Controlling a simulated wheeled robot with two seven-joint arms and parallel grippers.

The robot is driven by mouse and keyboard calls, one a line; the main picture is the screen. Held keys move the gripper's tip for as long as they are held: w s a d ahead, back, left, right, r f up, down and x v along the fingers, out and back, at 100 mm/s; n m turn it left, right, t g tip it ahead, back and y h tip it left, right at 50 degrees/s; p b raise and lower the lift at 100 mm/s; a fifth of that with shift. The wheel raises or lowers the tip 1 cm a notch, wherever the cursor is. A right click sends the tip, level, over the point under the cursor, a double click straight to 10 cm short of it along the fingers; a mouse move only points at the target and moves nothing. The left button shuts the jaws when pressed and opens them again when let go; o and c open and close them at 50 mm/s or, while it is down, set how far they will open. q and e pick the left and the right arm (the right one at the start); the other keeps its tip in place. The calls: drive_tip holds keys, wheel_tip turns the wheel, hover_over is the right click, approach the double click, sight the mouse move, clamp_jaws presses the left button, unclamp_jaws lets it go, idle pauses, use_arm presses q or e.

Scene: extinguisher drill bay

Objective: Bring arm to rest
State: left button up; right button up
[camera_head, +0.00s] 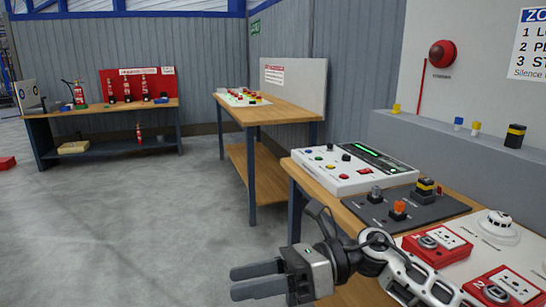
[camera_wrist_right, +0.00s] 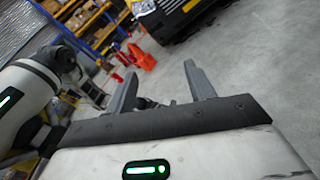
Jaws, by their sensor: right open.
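My right gripper (camera_head: 258,281) is at the lower middle of the head view, with its arm coming in from the lower right. Its two grey fingers point left, apart and empty, over the floor in front of the near bench. In the right wrist view the fingers (camera_wrist_right: 160,84) stand apart with nothing between them. They face open floor. My left gripper is not in the head view.
The near bench holds a white control panel (camera_head: 352,168), a dark switch plate (camera_head: 370,209) and red call boxes (camera_head: 437,244). A second bench (camera_head: 276,110) and an extinguisher bench (camera_head: 100,112) stand behind.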

drive_tip(key=w+d+f+m+t+h, duration=0.15)
drive_tip(key=d+f+m+t, duration=0.3)
drive_tip(key=m+t, duration=0.95)
drive_tip(key=w+d+f+m+t+h, duration=0.1)
drive_tip(key=d+f+m+t+h, duration=0.45)
drive_tip(key=m, duration=1.45)
drive_tip(key=s+d+f+m+g+h, duration=0.2)
drive_tip(key=s+d+f+m+h, duration=0.1)
drive_tip(key=s+f+m, duration=0.4)
drive_tip(key=s+d+f+m+g+h, duration=0.3)
drive_tip(key=s+f+m, duration=0.4)
drive_tip(key=f, duration=0.4)
drive_tip(key=shift+s+d+m+h, duration=0.3)
drive_tip(key=shift+d+m, duration=0.2)
drive_tip(key=shift+d, duration=0.15)
